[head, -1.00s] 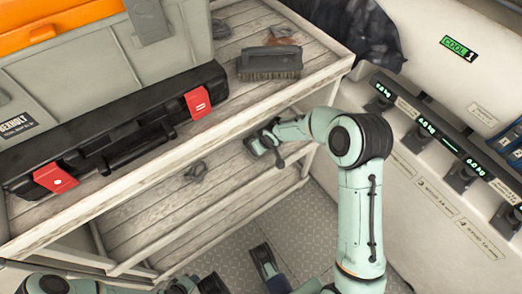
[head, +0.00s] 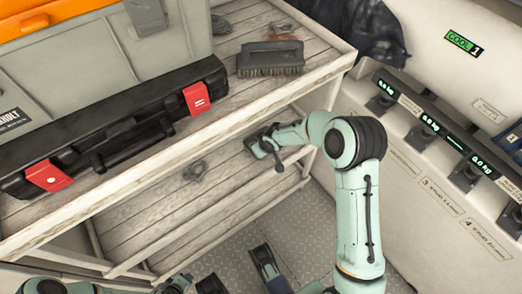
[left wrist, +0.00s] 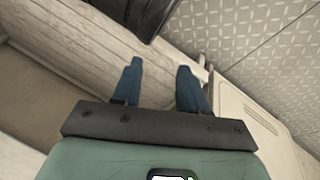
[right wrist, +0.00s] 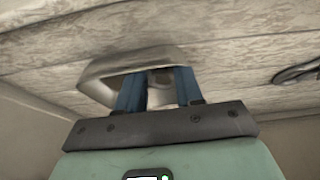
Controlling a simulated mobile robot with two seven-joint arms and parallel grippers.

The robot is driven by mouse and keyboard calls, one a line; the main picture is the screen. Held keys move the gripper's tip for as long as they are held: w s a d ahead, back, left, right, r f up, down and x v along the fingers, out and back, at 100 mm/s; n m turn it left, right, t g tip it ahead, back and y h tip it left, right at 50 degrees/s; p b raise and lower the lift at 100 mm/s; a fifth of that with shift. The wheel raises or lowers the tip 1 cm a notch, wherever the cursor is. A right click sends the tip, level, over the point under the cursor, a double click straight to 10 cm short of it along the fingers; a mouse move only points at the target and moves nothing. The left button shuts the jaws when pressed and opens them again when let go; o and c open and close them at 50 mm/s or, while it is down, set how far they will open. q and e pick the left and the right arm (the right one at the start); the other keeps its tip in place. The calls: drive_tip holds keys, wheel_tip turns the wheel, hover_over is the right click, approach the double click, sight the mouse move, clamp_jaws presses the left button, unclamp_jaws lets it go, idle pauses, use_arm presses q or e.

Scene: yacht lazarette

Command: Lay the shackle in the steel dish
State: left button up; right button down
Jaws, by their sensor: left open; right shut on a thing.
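A small dark grey looped thing, apparently the shackle (head: 196,171), lies on the lower slatted shelf, left of my right gripper. It also shows at the right edge of the right wrist view (right wrist: 297,73). My right gripper (right wrist: 160,78) is low over that shelf, shut on a pale grey hollow thing (right wrist: 107,76) with sloping walls. It may be the steel dish, but the fingers hide part of it and I cannot tell. My left gripper (left wrist: 160,67) is open and empty, apart from the shelf. No other dish is clearly in view.
A grey and orange toolbox (head: 85,75) with red latches and a scrubbing brush (head: 270,58) stand on the upper shelf (head: 150,172), which overhangs the lower one. A dark bag (head: 370,25) and a wall rack with weight displays (head: 430,125) are at the right.

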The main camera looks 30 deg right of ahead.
use_arm(q)
drive_tip(key=shift+w+a+f, duration=0.1)
drive_tip(key=shift+a+f, duration=0.1)
drive_tip(key=shift+f, duration=0.05)
use_arm(e)
drive_tip(key=shift+s+f, duration=0.45)
drive_tip(key=shift+f, duration=0.3)
drive_tip(key=c, duration=0.7)
unclamp_jaws()
drive_tip(key=shift+d, duration=0.1)
drive_tip(key=shift+c, duration=0.2)
drive_tip(key=shift+r, duration=0.3)
use_arm(q)
drive_tip(key=s+d+r+g+h+p, duration=0.1)
drive_tip(key=s+d+r+p, duration=0.2)
drive_tip(key=s+r+p, duration=0.1)
drive_tip(key=shift+s+d+r+m+g, duration=0.25)
drive_tip(key=shift+s+r+g, duration=0.2)
drive_tip(key=shift+s, duration=0.4)
use_arm(e)
drive_tip(key=w+v, duration=0.1)
drive_tip(key=v, duration=1.1)
drive_tip(key=shift+r, duration=0.5)
